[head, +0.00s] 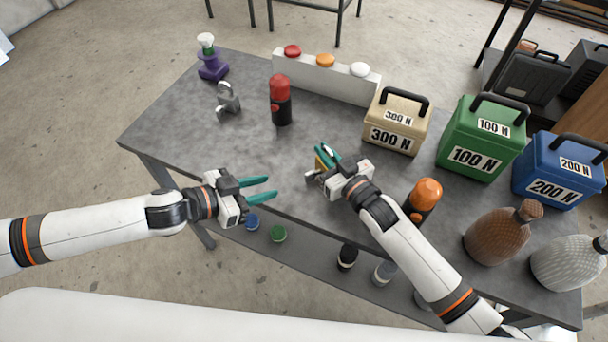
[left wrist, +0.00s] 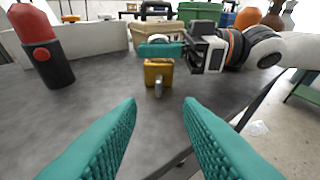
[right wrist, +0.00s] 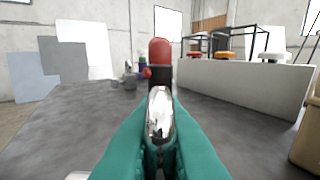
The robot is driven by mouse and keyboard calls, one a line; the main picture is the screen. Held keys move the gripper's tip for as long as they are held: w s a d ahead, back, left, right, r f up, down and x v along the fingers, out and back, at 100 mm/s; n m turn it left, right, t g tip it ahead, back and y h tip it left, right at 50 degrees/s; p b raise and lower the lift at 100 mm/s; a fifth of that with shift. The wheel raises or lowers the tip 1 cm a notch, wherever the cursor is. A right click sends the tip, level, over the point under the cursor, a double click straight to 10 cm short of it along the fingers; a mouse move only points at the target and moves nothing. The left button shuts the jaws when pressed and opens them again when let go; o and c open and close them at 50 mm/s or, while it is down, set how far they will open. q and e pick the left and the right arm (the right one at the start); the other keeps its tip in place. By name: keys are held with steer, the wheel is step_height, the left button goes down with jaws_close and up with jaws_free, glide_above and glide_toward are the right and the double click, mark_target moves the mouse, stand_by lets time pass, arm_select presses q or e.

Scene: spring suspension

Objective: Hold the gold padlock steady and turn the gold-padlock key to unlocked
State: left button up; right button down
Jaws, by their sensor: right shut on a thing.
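The gold padlock (head: 319,163) is at the right gripper's jaws, near the table's front edge. In the left wrist view the gold padlock (left wrist: 166,70) stands upright, with the key (left wrist: 158,88) sticking out towards my left gripper. My right gripper (head: 325,152) is shut on the padlock; in the right wrist view the silver shackle (right wrist: 160,115) shows between its teal fingers. My left gripper (head: 264,188) is open and empty, left of the padlock, its fingers pointing at the padlock and key without touching them. The key's turn angle is too small to tell.
A grey padlock (head: 228,101), a purple item (head: 212,66) and a red-and-black cylinder (head: 281,103) stand at the back left. A button panel (head: 325,80) is behind. Weight boxes (head: 396,122) and an orange-topped cylinder (head: 425,198) are right. The middle-left tabletop is clear.

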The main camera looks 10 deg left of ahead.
mark_target(305, 177)
arm_select(q)
steer(key=x, duration=1.2)
steer(key=shift+a+f, duration=0.1)
steer(key=shift+a, duration=0.05)
steer(key=shift+c, duration=0.4)
jaws_close()
